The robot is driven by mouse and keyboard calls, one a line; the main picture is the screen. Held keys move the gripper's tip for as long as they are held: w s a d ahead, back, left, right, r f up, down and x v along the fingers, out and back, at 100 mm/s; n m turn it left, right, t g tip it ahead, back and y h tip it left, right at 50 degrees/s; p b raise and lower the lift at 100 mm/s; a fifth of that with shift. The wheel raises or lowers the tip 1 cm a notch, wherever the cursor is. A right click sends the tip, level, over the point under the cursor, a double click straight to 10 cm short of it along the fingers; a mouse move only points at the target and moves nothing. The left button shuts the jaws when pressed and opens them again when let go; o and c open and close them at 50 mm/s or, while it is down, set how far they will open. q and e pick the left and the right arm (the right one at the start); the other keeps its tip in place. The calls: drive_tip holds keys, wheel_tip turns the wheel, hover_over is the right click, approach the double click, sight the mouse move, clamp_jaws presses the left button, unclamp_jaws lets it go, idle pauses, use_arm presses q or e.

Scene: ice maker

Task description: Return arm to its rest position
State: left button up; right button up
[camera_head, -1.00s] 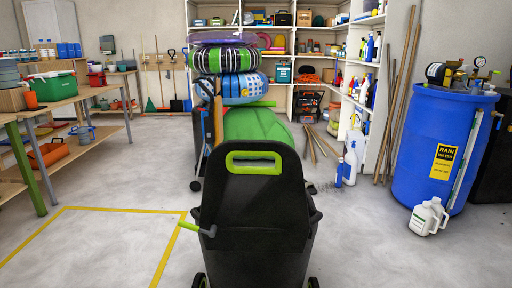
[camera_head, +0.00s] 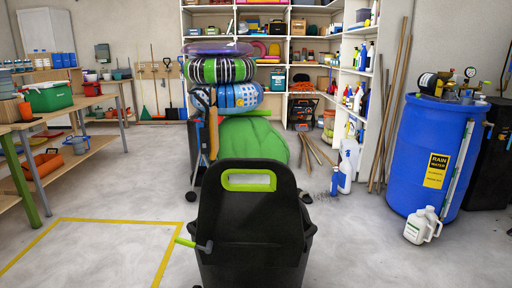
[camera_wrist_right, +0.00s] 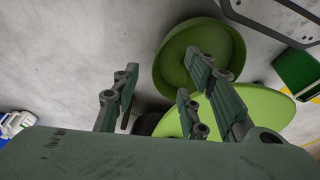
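My right gripper (camera_wrist_right: 158,85) shows in the right wrist view. Its finger links stand apart, with nothing between them, and floor and green round shapes lie behind. One of these is a hollow green disc (camera_wrist_right: 178,65); a flatter, lighter green disc (camera_wrist_right: 255,110) overlaps it. The gripper appears clear of both, though I cannot tell the distance. Neither gripper shows in the head view, and my left gripper is in no frame.
A black upright body with a green handle (camera_head: 248,181) fills the near middle. A blue rain barrel (camera_head: 432,150) and white jug (camera_head: 422,225) stand right. Stacked swim rings (camera_head: 222,70), shelves (camera_head: 275,45) and a workbench (camera_head: 70,100) lie beyond. Floor inside yellow tape (camera_head: 90,245) is clear.

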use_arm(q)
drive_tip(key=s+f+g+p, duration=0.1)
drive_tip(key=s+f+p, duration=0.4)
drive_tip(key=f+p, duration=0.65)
use_arm(e)
drive_tip(key=s+f+g+p, duration=0.1)
drive_tip(key=s+f+p, duration=0.1)
drive_tip(key=s+f, duration=0.5)
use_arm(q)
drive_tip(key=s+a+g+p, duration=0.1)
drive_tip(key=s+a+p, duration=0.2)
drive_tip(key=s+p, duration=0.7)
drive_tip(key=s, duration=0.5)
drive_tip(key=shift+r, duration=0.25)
use_arm(e)
drive_tip(key=s+d+f, duration=0.1)
drive_tip(key=s+f, duration=0.1)
drive_tip(key=s, duration=0.4)
drive_tip(key=s+d+f+g, duration=0.1)
drive_tip(key=s+d+f, duration=0.1)
drive_tip(key=s, duration=0.5)
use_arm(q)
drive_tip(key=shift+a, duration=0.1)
use_arm(e)
drive_tip(key=shift+d, duration=0.1)
